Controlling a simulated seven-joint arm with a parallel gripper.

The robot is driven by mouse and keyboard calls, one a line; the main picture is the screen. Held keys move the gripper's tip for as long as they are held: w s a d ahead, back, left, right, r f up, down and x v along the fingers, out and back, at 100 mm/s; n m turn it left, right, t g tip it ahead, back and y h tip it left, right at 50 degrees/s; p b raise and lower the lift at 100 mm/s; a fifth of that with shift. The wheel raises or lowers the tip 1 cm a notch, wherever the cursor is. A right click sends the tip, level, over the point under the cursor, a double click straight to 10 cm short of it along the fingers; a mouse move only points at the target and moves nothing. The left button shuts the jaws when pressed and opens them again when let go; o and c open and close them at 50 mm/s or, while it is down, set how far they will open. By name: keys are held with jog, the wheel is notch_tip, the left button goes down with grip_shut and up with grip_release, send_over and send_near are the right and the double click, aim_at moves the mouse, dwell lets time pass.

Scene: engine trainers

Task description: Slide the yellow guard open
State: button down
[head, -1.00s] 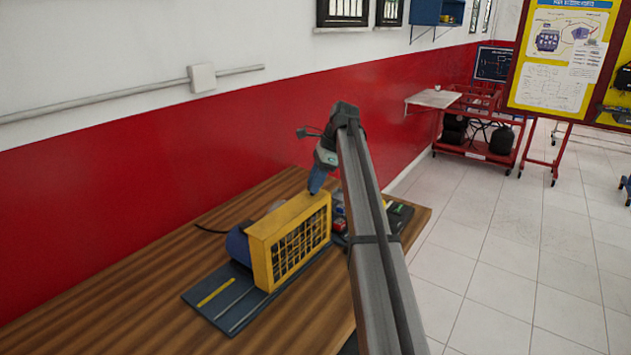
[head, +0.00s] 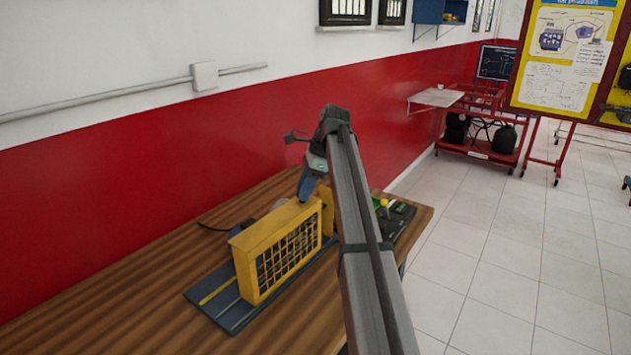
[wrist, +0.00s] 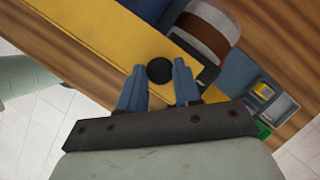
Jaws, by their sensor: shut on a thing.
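The yellow guard (head: 262,245), a box with a dark grid front, stands upright on a dark blue base plate (head: 215,312) with a yellow strip and a pale rail. My gripper (head: 303,198) reaches down onto the right end of the guard's top. In the wrist view, its blue fingers are either side of a round black knob (wrist: 160,71) on the guard's yellow top (wrist: 95,45), and it is shut on this knob. Another yellow piece (head: 328,218) shows right of the guard. My arm hides part of the equipment behind it.
The wooden table (head: 130,300) is clear at the left and front. A dark tray with small parts (head: 398,220) lies at its right end. A red wall (head: 150,160) runs behind. A red cart (head: 480,140) stands far off across the tiled floor.

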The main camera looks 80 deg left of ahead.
aim_at(281, 214)
jog(key=s+d, duration=0.5)
jog(key=shift+s+d, duration=0.1)
jog(key=shift+d, duration=0.1)
jog(key=shift+a, duration=0.1)
jog(key=c, duration=0.8)
grip_release()
jog(key=shift+r, duration=0.1)
jog(key=v, duration=1.3)
jog(key=shift+w+r, duration=0.2)
jog(key=shift+r, duration=0.05)
